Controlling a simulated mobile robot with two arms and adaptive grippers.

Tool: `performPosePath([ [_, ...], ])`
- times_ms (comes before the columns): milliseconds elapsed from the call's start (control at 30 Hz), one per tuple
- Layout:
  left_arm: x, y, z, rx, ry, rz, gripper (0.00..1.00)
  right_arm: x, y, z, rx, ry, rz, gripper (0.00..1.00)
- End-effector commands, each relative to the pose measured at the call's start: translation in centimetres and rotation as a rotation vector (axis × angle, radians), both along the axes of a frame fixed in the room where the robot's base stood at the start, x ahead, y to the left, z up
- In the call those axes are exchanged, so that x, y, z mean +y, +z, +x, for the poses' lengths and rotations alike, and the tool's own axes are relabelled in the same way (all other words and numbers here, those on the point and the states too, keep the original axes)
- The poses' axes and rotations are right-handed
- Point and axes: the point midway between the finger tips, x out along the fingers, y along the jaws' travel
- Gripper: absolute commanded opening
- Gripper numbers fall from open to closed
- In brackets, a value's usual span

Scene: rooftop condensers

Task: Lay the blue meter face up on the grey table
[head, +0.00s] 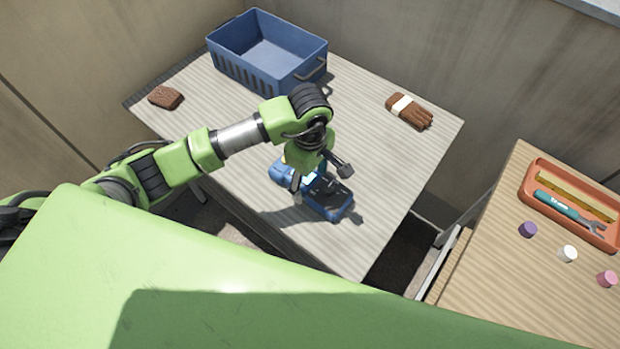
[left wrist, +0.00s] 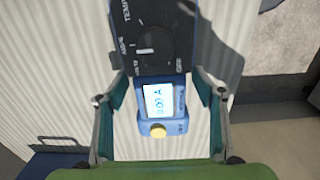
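The blue meter (head: 338,207) is at the front part of the grey table (head: 385,180), below my left gripper. Its dark dial face and lit screen face up toward the head camera. In the left wrist view the meter (left wrist: 180,92) shows its dial, screen and a yellow knob. My left gripper (head: 320,180) has one finger on each side of the meter; the fingers also show in the left wrist view (left wrist: 162,78). Whether they press on it is unclear. I cannot tell whether the meter's underside touches the table. My right gripper is out of view.
A blue crate (head: 228,69) stands at the table's back. A brown sponge (head: 165,97) lies at the left corner, brown gloves (head: 410,111) at the right. A wooden table (head: 480,265) at right holds an orange tray (head: 537,172) and small caps. A gap separates the tables.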

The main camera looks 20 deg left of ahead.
Motion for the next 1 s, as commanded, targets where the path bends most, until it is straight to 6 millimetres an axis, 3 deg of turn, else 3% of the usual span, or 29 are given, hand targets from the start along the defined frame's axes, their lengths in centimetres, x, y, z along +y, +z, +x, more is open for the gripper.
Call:
performPosePath([
  [233,0.0,1.1,0.1,-0.003,-0.001,-0.001,0.62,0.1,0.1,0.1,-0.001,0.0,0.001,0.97],
  [700,0.0,10.4,0.1,-0.004,0.0,0.001,0.62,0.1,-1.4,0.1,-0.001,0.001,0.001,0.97],
  [1000,0.0,12.3,0.0,0.0,0.001,0.0,0.62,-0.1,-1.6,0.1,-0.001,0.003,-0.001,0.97],
])
